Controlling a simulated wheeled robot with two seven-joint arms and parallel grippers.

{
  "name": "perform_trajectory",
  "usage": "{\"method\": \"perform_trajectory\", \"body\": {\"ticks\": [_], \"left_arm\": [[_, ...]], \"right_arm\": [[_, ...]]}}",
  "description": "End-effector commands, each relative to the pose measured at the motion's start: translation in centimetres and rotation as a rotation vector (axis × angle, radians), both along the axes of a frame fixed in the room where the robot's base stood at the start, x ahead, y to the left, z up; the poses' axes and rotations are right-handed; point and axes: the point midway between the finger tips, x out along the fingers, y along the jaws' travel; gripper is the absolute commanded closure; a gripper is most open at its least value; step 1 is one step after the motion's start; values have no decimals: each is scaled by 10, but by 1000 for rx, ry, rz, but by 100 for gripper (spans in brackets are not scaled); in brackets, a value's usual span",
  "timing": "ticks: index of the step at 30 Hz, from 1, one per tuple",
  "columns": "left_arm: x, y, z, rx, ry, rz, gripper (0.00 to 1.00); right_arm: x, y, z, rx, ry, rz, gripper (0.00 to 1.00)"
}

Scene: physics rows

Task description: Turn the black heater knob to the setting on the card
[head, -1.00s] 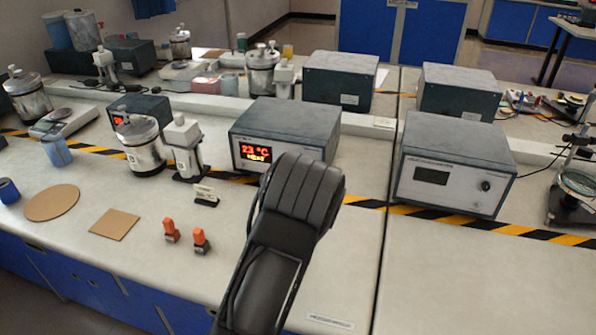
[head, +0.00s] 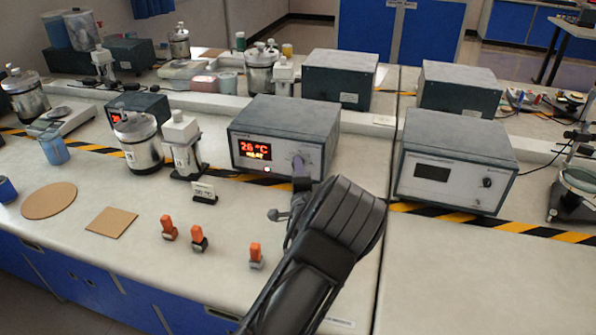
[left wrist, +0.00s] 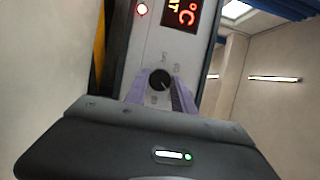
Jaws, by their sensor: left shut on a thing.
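The heater (head: 285,130) is a grey box with a red display (head: 255,148) reading 26 °C; the smaller line below is hard to read. My left gripper (head: 299,168) reaches its front panel, right of the display. In the left wrist view, its lilac fingers (left wrist: 158,90) stand on either side of the black knob (left wrist: 160,79) and are shut on it. The knob has a pale pointer mark and dial print around it. In the head view the fingers hide the knob. A small card (head: 204,192) stands before the heater; its text is too small to read surely.
A second grey box (head: 455,165) with a dark display stands to the right. A steel vessel (head: 138,145) and a white-topped device (head: 183,145) stand left. Several orange-topped pieces (head: 198,238) and a square cork mat (head: 113,222) lie in front. The right foreground is clear.

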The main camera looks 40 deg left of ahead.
Motion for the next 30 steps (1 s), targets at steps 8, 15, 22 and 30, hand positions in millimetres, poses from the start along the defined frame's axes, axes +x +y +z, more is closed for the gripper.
{"method": "perform_trajectory", "body": {"ticks": [8, 15, 22, 30], "left_arm": [[0, 0, 1, 0, -3, 0, 59], [0, 0, 0, -2, -1, 0, 48], [-2, -3, 0, -2, -1, -1, 48], [-28, -26, -1, -4, 0, -2, 48]], "right_arm": [[0, 0, 0, 0, 0, 0, 64], [0, 0, 0, 0, 0, 0, 64], [0, 0, -1, 0, 0, 0, 64], [0, 0, -4, 0, 0, 0, 64]]}}
